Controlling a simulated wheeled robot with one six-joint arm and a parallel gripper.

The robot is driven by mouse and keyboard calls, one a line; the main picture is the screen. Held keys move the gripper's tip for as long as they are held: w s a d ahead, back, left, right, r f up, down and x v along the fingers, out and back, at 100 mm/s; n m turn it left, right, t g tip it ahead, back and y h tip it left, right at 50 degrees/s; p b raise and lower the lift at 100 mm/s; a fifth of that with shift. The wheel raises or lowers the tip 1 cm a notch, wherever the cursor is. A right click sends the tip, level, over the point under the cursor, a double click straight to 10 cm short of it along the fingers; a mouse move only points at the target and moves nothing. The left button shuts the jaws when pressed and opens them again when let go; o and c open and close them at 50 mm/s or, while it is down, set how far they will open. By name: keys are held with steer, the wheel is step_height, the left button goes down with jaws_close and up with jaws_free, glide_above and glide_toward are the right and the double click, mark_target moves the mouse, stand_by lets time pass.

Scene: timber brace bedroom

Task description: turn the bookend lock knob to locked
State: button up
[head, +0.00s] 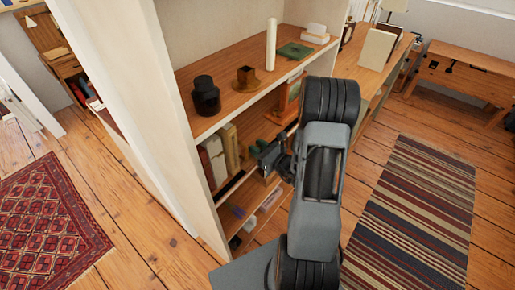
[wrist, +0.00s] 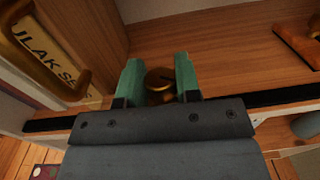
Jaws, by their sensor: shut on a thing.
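My gripper (wrist: 158,86) has green-tipped fingers on either side of a round brass knob (wrist: 160,76) and is shut on it. A dark mark shows on the knob's face, but I cannot tell whether the knob stands at locked. In the head view, my gripper (head: 272,157) reaches into the middle shelf of the bookcase, right of the upright books (head: 220,152). The knob is hidden there behind my gripper and arm.
A curved brass handle (wrist: 42,55) and a lettered label (wrist: 48,50) are close on the left in the wrist view. A dark strip (wrist: 275,95) runs along the shelf edge. The upper shelf holds a black jar (head: 205,96) and a white cylinder (head: 271,44).

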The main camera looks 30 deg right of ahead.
steer(key=shift+m+t+h, duration=0.35)
steer(key=shift+m+h, duration=0.7)
steer(key=shift+h, duration=0.55)
steer(key=shift+m+t+h, duration=0.35)
steer(key=shift+m+h, duration=0.7)
steer(key=shift+h, duration=0.95)
steer(key=o, duration=0.9)
steer(key=shift+o, duration=0.2)
